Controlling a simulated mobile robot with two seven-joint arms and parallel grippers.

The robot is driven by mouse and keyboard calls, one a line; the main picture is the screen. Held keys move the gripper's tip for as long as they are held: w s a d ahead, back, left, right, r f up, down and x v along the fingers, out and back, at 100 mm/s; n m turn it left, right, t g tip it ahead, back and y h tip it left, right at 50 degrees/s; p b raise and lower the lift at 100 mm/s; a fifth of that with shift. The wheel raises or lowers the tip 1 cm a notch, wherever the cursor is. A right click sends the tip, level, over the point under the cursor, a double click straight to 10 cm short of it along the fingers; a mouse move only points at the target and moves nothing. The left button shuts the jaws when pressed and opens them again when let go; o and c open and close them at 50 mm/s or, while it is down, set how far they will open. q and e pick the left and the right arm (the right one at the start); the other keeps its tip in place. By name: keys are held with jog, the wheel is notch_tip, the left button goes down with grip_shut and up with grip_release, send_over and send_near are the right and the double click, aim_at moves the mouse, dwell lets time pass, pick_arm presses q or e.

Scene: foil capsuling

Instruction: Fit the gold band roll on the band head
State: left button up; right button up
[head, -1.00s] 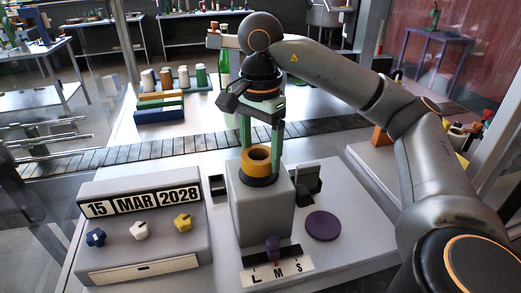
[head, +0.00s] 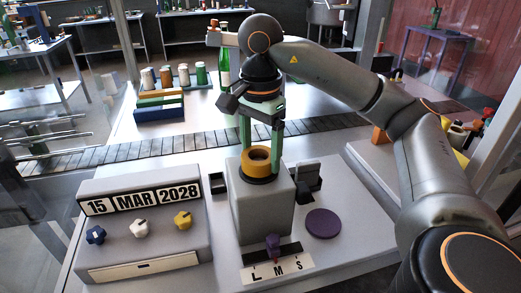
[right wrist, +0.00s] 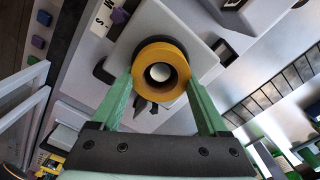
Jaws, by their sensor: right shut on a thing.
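The gold band roll (head: 257,165) is upright around the centre of the band head, on top of the grey block (head: 262,213). A black disc (head: 259,180) shows just under the roll. My right gripper (head: 261,152) points straight down and is shut on the roll, one green finger on each side. In the right wrist view the roll (right wrist: 160,97) lies between the fingertips, with a pale round spindle end (right wrist: 161,72) inside its hole. I cannot tell whether the roll's underside touches the disc. My left gripper is not in view.
A date panel (head: 143,228) with three knobs stands to the left. A purple disc (head: 323,223) lies to the right. A purple slider (head: 272,242) sits at the L M S scale (head: 277,271) in front. The conveyor (head: 120,153) runs behind, with bottles and coloured racks beyond.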

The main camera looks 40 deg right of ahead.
jog(key=shift+f, duration=0.15)
jog(key=o, duration=1.2)
jog(key=shift+o, duration=0.2)
notch_tip(320, 180, up, 5)
jog(key=shift+r+p, duration=0.15)
jog(key=shift+p, duration=1.1)
notch_tip(320, 180, up, 2)
jog(key=shift+r, duration=2.6)
jog(key=shift+f, duration=0.1)
